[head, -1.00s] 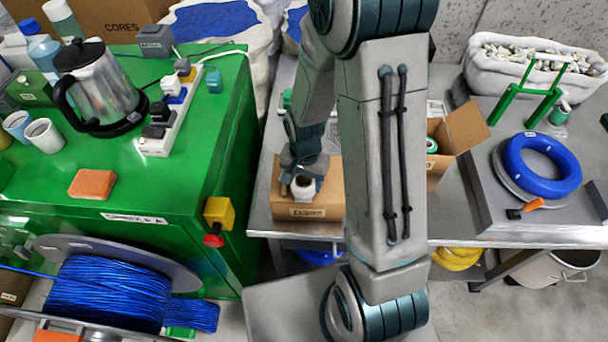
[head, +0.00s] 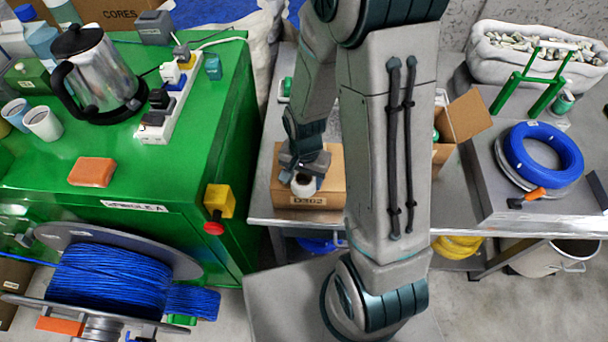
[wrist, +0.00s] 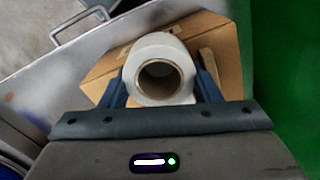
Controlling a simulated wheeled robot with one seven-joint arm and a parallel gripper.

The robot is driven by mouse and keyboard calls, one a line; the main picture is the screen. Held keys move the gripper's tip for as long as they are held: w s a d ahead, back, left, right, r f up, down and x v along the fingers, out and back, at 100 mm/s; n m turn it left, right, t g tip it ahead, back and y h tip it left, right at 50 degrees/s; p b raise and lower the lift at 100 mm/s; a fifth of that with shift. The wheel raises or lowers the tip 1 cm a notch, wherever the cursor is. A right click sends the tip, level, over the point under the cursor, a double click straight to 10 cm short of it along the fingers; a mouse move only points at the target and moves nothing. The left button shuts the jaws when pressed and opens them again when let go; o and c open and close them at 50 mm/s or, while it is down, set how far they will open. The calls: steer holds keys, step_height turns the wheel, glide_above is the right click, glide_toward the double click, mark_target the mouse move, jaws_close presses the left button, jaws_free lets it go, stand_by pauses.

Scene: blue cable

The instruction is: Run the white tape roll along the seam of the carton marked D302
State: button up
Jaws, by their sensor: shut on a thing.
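The carton marked D302 (head: 284,191) lies on the grey metal bench, its label on the front face. It also shows in the wrist view (wrist: 224,45), under and behind the roll. The white tape roll (head: 303,186) is at the carton's top near its front edge. In the wrist view the roll (wrist: 147,52) shows its brown core end-on. My gripper (wrist: 160,88) is shut on the roll, one finger on each side. In the head view my gripper (head: 304,168) is above the carton. Whether the roll touches the carton is hard to tell, and the seam is mostly hidden.
The green machine (head: 130,215) stands close on the left, with a red and yellow emergency stop (head: 217,205) at its corner. An open carton (head: 462,122) stands right of my arm. A blue cable coil (head: 543,158) lies further right. The bench front edge is near.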

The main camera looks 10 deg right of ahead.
step_height(320, 180, up, 7)
steer(key=p, duration=0.5)
stand_by(0.7)
steer(key=w+d+f+n, duration=0.1)
steer(key=w+n, duration=0.1)
steer(key=w, duration=0.2)
steer(key=w+d+f+n, duration=0.1)
steer(key=w+n, duration=0.1)
steer(key=w, duration=0.2)
steer(key=w+d+f+n, duration=0.1)
steer(key=w+n, duration=0.2)
steer(key=w, duration=0.1)
steer(key=shift+d+f, duration=0.2)
steer(key=shift+d, duration=0.1)
